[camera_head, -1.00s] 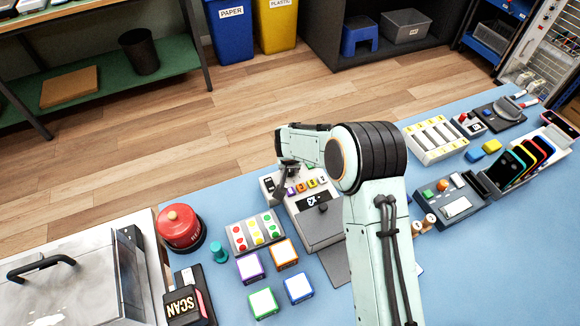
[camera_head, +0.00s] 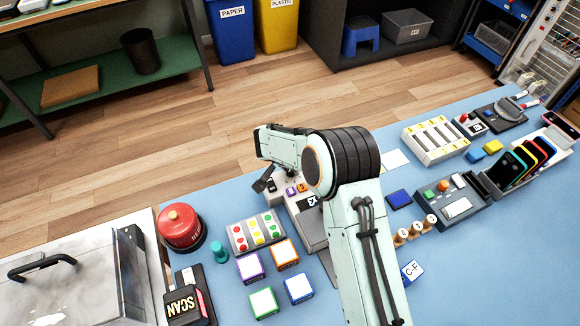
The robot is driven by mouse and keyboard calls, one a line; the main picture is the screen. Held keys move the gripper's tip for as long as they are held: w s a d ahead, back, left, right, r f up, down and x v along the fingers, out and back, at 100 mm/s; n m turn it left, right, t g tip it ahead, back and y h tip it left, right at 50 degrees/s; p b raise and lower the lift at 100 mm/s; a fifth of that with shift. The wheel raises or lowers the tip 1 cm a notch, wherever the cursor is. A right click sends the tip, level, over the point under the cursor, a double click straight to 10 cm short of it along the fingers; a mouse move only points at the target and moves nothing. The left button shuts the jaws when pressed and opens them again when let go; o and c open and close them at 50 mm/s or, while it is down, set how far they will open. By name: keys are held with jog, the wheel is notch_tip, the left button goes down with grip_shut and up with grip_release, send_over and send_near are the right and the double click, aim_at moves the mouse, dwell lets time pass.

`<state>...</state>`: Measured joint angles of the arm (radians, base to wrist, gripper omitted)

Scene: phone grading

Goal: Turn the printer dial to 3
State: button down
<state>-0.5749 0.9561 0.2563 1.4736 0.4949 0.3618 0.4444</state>
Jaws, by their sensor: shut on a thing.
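The printer (camera_head: 308,231) is a grey device on the blue mat, with a small dark display and coloured keys at its back edge. My arm covers its right part. My gripper (camera_head: 265,183) is at the printer's back left corner, pointing down, with its dark fingers small and partly seen. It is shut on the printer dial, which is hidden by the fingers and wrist. The dial's number marks cannot be read.
Left of the printer are a panel of coloured buttons (camera_head: 256,232), several coloured cubes, a teal peg (camera_head: 219,252) and a red button (camera_head: 180,228). Wooden stamps (camera_head: 415,231), a blue pad (camera_head: 399,199) and a phone rack (camera_head: 517,168) stand to the right.

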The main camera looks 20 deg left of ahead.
jog(key=c, duration=0.9)
grip_release()
jog(key=v, duration=1.2)
